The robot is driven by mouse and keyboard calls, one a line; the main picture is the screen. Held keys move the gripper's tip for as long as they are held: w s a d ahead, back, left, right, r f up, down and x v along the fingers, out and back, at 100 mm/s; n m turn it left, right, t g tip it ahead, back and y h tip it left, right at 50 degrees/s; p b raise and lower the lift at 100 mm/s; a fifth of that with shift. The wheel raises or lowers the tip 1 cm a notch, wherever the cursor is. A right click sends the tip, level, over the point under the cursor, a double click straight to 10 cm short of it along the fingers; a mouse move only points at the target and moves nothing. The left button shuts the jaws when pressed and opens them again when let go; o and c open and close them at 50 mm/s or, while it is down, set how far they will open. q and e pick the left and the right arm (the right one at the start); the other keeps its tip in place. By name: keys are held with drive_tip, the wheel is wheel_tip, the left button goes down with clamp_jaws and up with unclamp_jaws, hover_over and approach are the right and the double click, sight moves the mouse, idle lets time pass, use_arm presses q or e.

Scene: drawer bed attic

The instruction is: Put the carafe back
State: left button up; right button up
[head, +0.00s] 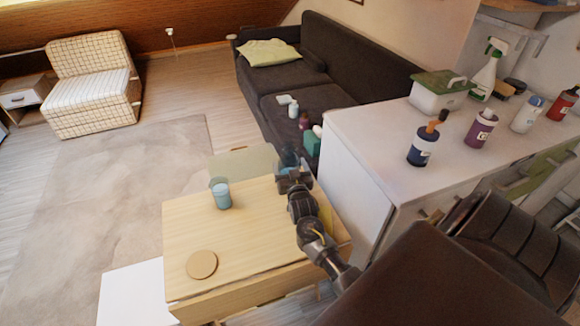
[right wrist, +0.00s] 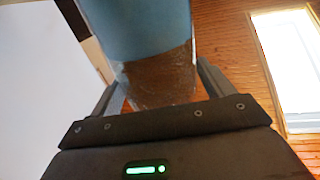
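A clear glass carafe (head: 288,161) with blue contents is at the far right corner of the wooden table (head: 185,238). My right gripper (head: 292,176) is at it, with my forearm reaching over the table. In the right wrist view the carafe (right wrist: 140,35) stands between the two fingers, which meet its sides; it looks gripped. Its upper part is out of that frame, and whether its base touches the table is hidden. A blue glass (head: 221,194) stands on the table to the left. A round wooden coaster (head: 201,264) lies near the front. My left gripper is not in view.
A white cabinet (head: 360,165) with several bottles and a green-lidded box (head: 437,95) on top stands close at the right. A dark sofa (head: 275,75) with small items is behind. The table's middle is clear. A patterned armchair (head: 90,85) is far left.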

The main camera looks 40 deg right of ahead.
drive_tip(key=shift+o, duration=1.1)
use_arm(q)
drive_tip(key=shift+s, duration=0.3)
use_arm(e)
drive_tip(key=shift+r, duration=0.25)
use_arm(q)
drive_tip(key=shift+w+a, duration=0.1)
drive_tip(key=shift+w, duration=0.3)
use_arm(e)
drive_tip(key=v, duration=1.2)
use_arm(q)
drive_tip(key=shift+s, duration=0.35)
use_arm(e)
drive_tip(key=shift+f, duration=0.1)
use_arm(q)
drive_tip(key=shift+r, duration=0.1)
